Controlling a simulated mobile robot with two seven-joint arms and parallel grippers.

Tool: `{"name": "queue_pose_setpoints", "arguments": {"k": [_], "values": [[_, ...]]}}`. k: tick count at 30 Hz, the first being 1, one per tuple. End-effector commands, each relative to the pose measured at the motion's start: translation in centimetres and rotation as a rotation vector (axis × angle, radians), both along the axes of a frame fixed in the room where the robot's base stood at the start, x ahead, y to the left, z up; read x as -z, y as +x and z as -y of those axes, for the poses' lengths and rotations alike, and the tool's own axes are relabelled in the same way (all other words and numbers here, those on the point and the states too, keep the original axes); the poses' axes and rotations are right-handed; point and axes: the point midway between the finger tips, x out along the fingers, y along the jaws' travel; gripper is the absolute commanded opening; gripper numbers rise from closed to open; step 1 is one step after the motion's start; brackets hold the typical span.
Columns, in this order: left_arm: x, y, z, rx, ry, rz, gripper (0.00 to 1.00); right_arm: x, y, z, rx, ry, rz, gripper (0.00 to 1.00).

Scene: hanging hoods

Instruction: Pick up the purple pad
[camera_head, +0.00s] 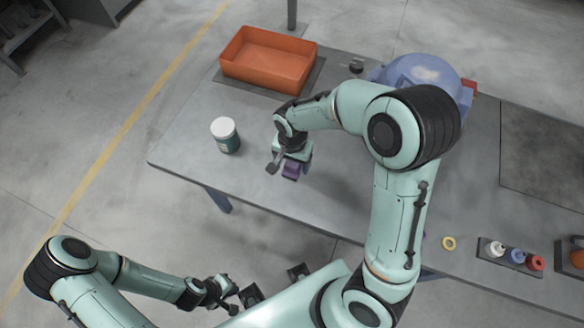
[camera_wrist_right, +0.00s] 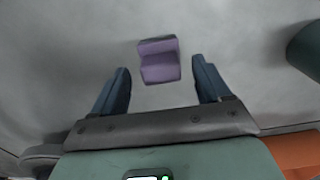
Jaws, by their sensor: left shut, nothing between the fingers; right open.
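The purple pad (camera_head: 291,169) lies on the grey table, partly covered by my right gripper in the head view. In the right wrist view the pad (camera_wrist_right: 160,62) shows as a small stepped block, ahead of and between the two blue fingers. My right gripper (camera_wrist_right: 162,85) is open and empty, with a gap of table on both sides of the pad. In the head view my right gripper (camera_head: 284,168) is over the pad. My left gripper (camera_head: 238,299) is shut and empty, low at the bottom of the head view, away from the table top.
A white-lidded green jar (camera_head: 226,136) stands left of my right gripper. An orange bin (camera_head: 268,58) is at the back of the table (camera_head: 190,140). A blue hood (camera_head: 420,72) lies behind my right arm.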

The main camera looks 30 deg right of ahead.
Motion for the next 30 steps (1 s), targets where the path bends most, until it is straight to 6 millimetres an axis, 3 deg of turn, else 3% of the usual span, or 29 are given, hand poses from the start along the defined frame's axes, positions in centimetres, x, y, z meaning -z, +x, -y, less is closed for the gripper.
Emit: {"name": "queue_pose_setpoints", "arguments": {"k": [3, 11, 12, 17, 30], "values": [[0.16, -0.09, 0.01, 0.0, 0.0, -0.001, 0.0, 1.36, -0.01, -0.06, -0.001, 0.001, -0.001, 0.77], [0.15, -0.09, 0.0, 0.0, 0.0, -0.001, 0.0, 1.62, 0.04, -0.07, -0.001, 0.001, 0.002, 0.77], [0.15, -0.09, 0.0, 0.0, 0.0, -0.001, 0.0, 1.61, 0.04, -0.07, -0.001, 0.001, 0.002, 0.7], [0.15, -0.09, -0.01, 0.0, 0.0, -0.001, 0.0, 1.59, 0.05, -0.08, -0.001, 0.001, 0.002, 0.19], [0.02, 0.0, 0.0, 0.0, 0.0, 0.0, 0.0, 0.71, 0.12, -0.12, -0.001, 0.002, 0.004, 0.19]]}}
